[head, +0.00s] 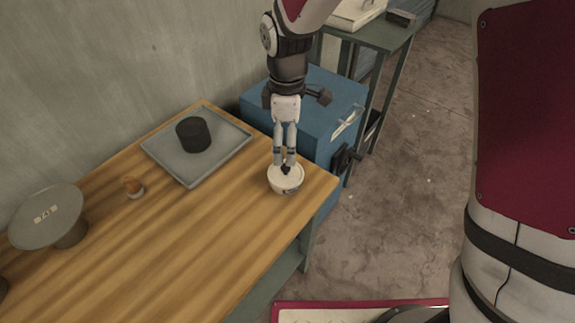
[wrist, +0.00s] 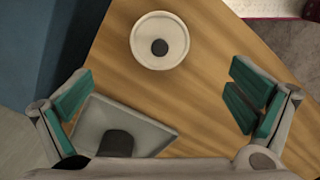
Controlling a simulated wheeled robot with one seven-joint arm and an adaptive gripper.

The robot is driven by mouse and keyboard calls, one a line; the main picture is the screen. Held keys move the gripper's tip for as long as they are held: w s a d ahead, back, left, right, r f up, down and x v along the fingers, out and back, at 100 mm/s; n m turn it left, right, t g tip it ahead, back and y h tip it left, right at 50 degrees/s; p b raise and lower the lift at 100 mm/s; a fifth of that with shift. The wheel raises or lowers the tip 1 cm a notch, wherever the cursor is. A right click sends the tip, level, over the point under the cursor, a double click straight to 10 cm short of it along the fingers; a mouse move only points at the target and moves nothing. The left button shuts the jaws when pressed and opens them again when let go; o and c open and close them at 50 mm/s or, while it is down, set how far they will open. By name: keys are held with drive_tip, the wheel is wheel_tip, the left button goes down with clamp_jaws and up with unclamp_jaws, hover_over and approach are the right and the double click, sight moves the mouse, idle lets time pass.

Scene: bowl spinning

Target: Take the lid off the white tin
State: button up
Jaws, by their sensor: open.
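The white tin (head: 287,184) is a small round white container near the right end of the wooden table. Its pale lid (head: 293,175) is on it, with a dark round knob (wrist: 159,47) at the centre. In the wrist view the lid (wrist: 147,30) is seen from above, beyond the fingers. My gripper (head: 285,163) is over the tin in the head view, pointing down. In the wrist view my gripper (wrist: 160,98) has its green-padded fingers wide apart with nothing between them. In the head view the fingers hide part of the lid; their exact height above it is unclear.
A grey tray (head: 158,149) with a black cylinder (head: 194,134) is left of the tin. A round grey stand (head: 47,217) and a small orange item (head: 133,186) are farther left. A blue cabinet (head: 315,100) adjoins the table (head: 205,235), whose front is clear.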

sight(288, 168)
wheel_tip(288, 168, down, 10)
drive_tip(key=shift+f, duration=0.2)
idle(0.3)
drive_tip(key=c, duration=1.4)
drive_tip(key=shift+d, duration=0.1)
